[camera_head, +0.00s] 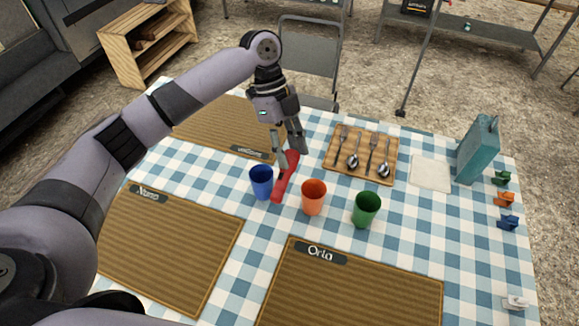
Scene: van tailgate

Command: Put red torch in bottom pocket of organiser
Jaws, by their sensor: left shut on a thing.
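The red torch (282,184), a slim red object, hangs tilted between the fingers of my left gripper (288,158). The left gripper is shut on its upper end and points down over the table. The torch's lower end is between the blue cup (262,181) and the orange cup (313,196); I cannot tell whether it touches the blue cup or the cloth. No organiser with pockets can be made out in this view. My right gripper is not in view.
A checked tablecloth (225,196) holds brown placemats (170,245), a green cup (366,209), a wooden cutlery tray (340,170), a folded white cloth (430,173), a teal carton (478,150) and small coloured clips at the right. A folding chair (309,58) stands behind.

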